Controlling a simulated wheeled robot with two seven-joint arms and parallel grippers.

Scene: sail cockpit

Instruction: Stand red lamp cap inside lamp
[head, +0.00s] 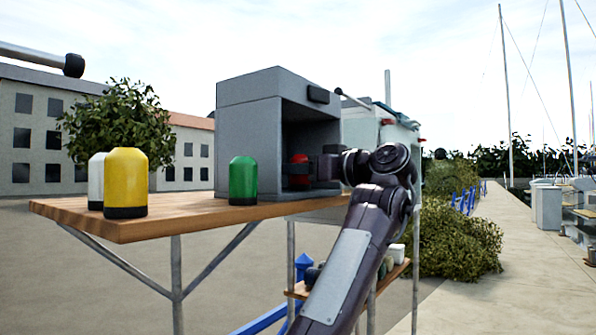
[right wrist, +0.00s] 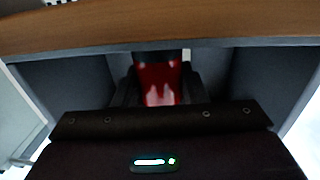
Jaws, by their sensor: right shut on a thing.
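The red lamp cap (head: 299,172) is inside the grey box-shaped lamp (head: 248,128), whose open side faces right in the head view. My right gripper (head: 308,172) reaches into that opening and is shut on the cap. In the right wrist view the red cap (right wrist: 160,82) sits between the fingers, with a dark band at one end. From these frames I cannot tell whether the cap touches the lamp's floor. My left gripper is not in view.
On the wooden table (head: 180,215) left of the lamp stand a green cap (head: 243,180), a yellow cap (head: 126,180) and a white cap (head: 96,182). A lower shelf (head: 395,272) holds small items. A bush and a paved quay lie to the right.

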